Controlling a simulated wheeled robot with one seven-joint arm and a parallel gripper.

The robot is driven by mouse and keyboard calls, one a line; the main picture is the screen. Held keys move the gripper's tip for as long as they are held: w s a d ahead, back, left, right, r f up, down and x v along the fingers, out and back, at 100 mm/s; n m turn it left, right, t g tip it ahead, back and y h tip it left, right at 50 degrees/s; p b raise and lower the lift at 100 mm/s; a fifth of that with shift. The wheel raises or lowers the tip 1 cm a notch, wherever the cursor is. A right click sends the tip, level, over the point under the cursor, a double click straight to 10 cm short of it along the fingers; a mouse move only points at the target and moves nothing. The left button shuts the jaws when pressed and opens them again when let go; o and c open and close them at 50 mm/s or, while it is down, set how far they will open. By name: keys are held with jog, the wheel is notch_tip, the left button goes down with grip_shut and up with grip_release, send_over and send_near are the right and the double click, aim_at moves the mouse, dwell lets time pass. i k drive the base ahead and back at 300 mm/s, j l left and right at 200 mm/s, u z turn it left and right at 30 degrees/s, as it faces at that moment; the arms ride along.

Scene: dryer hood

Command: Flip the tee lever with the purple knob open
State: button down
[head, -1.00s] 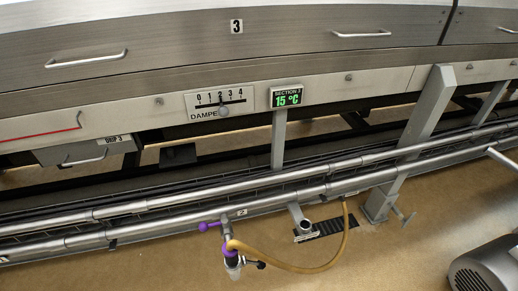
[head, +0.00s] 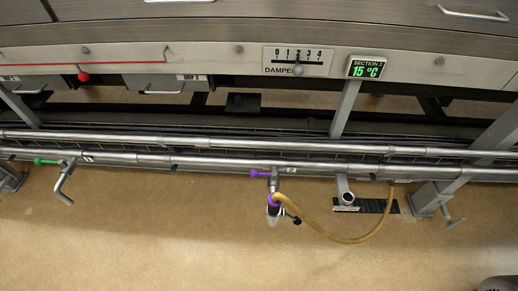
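The tee lever with the purple knob (head: 254,173) sits at the middle of the lower steel pipe in the head view. The lever points left, lying roughly along the pipe, with its knob at the left end. Below it a short outlet hangs down from the pipe, with a purple collar (head: 273,200) and a yellow hose (head: 338,238) joined to it. A small black handle (head: 295,220) sticks out to the right of the outlet.
Another lever with a green knob (head: 40,161) and a bent spout (head: 64,187) are at the left on the same pipe. A drain grate (head: 377,206) and a grey support leg (head: 432,196) stand to the right. The tan floor (head: 150,245) in front is clear.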

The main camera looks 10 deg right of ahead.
aim_at(254, 173)
jog(key=i+u, duration=0.8)
jog(key=i, duration=0.15)
